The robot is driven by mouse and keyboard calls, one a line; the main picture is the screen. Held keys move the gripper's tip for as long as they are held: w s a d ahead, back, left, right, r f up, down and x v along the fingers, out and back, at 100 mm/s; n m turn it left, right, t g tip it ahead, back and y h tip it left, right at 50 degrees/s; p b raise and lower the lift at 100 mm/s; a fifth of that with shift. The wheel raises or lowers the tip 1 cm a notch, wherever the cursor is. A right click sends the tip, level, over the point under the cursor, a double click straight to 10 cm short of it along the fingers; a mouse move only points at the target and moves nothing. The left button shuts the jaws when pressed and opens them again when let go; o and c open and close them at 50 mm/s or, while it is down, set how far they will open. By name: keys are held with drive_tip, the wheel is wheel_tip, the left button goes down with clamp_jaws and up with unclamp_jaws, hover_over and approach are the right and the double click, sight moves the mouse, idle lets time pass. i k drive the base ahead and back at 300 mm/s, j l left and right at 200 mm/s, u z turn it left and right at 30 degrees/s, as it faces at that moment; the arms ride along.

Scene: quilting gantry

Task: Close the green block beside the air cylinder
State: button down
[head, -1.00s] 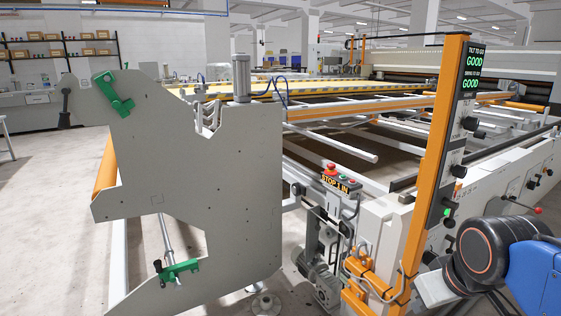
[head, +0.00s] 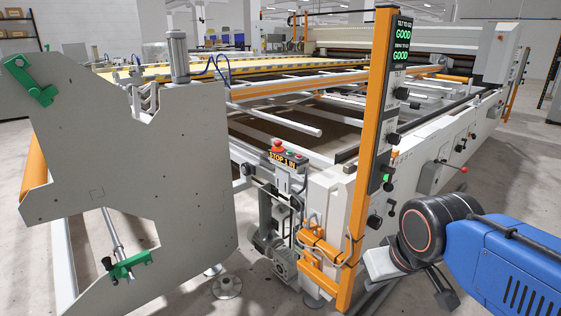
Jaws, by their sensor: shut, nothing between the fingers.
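One green block (head: 28,82) sits at the upper left corner of the grey side plate (head: 150,160) in the head view, tilted down to the right. Another green block (head: 128,264) sits low on the plate beside a slim metal rod (head: 112,232). A grey upright cylinder (head: 179,56) with a blue hose stands on the plate's top edge. I cannot tell whether either block is open or closed. My arm (head: 500,262) is at the lower right, well apart from both blocks. My gripper is not visible.
An orange post (head: 370,150) with a display panel reading GOOD stands between my arm and the plate. A control box (head: 287,158) with a red stop button, a motor (head: 285,262) and a floor foot (head: 227,287) are near it. Open floor shows at the left.

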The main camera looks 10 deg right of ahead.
sight(16, 65)
drive_tip(key=k+j+z, duration=0.1)
drive_tip(key=j, duration=0.75)
drive_tip(key=k+j+z, duration=0.15)
drive_tip(key=j, duration=0.7)
drive_tip(key=k+j+z, duration=0.1)
drive_tip(key=j, duration=0.8)
drive_tip(key=k+j+z, duration=0.15)
drive_tip(key=j, duration=0.65)
drive_tip(key=k+j+z, duration=0.1)
drive_tip(key=k+j, duration=0.15)
drive_tip(key=j, duration=0.55)
drive_tip(key=k+j+z, duration=0.15)
drive_tip(key=j, duration=0.65)
drive_tip(key=k+j+z, duration=0.1)
drive_tip(key=k+j, duration=0.3)
drive_tip(key=j, duration=0.35)
drive_tip(key=k+j+z, duration=0.15)
drive_tip(key=k+j, duration=0.2)
drive_tip(key=j, duration=0.35)
